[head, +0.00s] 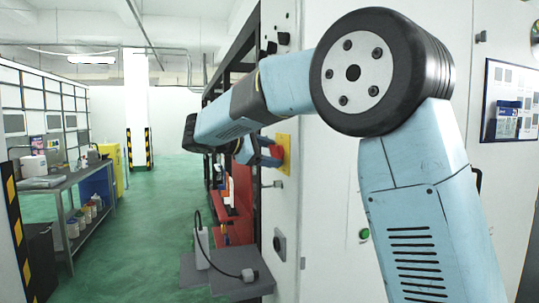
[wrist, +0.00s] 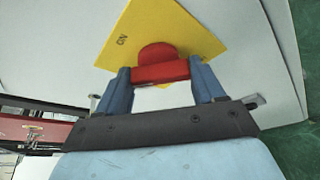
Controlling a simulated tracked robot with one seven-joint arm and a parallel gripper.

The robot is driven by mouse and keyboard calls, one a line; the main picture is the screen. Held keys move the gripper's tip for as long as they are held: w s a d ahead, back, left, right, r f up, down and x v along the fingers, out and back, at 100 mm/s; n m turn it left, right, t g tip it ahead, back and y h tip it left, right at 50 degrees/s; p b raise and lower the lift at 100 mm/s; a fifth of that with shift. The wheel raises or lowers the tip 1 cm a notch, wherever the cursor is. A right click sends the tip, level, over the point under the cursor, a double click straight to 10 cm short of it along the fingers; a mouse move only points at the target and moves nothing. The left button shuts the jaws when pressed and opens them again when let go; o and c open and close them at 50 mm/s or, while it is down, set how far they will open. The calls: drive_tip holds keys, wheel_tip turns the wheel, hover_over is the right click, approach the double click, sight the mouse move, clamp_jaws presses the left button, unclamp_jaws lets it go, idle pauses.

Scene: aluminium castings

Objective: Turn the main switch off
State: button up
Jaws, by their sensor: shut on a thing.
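The main switch has a red handle (wrist: 160,71) on a yellow plate (wrist: 205,42), fixed to the light cabinet side. In the wrist view the handle bar lies nearly level across the picture, and ON is printed on the plate to its left. My gripper (wrist: 163,76) is shut on the red handle, with one blue finger at each end of the bar. In the head view the yellow plate (head: 285,150) shows past my forearm, with the red handle (head: 277,152) partly hidden by my gripper (head: 271,152).
A grey shelf (head: 243,284) with a cabled device stands out below the switch. A round dark knob (head: 279,243) and a green button (head: 364,234) sit on the cabinet. A workbench (head: 70,182) with containers stands at left. The green floor (head: 165,205) between is clear.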

drive_tip(key=shift+f+n+g, duration=0.2)
drive_tip(key=shift+n+g, duration=0.3)
drive_tip(key=shift+n, duration=0.3)
drive_tip(key=o, duration=1)
drive_tip(key=shift+r, duration=0.15)
drive_tip(key=shift+o, duration=0.2)
drive_tip(key=shift+a, duration=0.1)
drive_tip(key=v, duration=1.3)
drive_tip(key=shift+a, duration=0.2)
